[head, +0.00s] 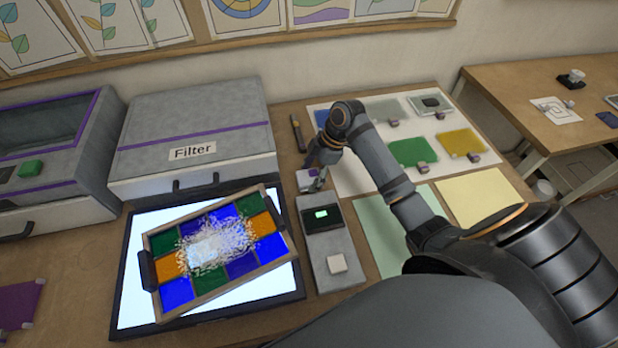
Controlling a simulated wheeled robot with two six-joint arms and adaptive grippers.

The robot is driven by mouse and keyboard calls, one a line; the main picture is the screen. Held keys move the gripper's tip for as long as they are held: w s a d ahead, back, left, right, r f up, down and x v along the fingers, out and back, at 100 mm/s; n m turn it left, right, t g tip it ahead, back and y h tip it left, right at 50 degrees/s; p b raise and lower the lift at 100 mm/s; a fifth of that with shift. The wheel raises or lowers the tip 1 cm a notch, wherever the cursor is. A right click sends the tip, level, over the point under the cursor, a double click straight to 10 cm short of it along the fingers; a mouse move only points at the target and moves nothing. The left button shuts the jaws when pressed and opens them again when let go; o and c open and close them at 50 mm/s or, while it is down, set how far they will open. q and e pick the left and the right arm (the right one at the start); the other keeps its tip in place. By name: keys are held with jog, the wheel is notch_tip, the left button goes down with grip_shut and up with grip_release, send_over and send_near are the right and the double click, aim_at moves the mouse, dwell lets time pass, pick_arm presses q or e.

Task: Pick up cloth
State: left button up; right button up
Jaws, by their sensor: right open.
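My right gripper (315,173) is open and points down over a small white and purple folded pad (303,182), which looks like the cloth. The pad lies on the table between the filter box and the colored sheets. The gripper partly hides it, and I cannot tell whether the fingers touch it. A flat purple piece with pale corners (18,303) lies at the table's far left; it could also be fabric. My left gripper is not in view.
A framed colored glass panel (165,270) covered with white fragments lies tilted on a lit light table (130,318). A grey device (335,240) stands beside it. The Filter box (190,120) is behind. Colored sheets (410,150) with small blocks lie right.

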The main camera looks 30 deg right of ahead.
jog(key=shift+f, duration=0.1)
jog(key=c, duration=0.9)
jog(key=shift+r, duration=0.55)
jog(key=s+a+r+p, duration=0.2)
jog(key=s+a+r, duration=0.1)
jog(key=r, duration=0.1)
jog(key=s+a+r+p, duration=0.3)
jog(key=s+r, duration=0.1)
jog(key=s+a+r+p, duration=0.3)
jog(key=r, duration=0.1)
jog(key=shift+s, duration=0.4)
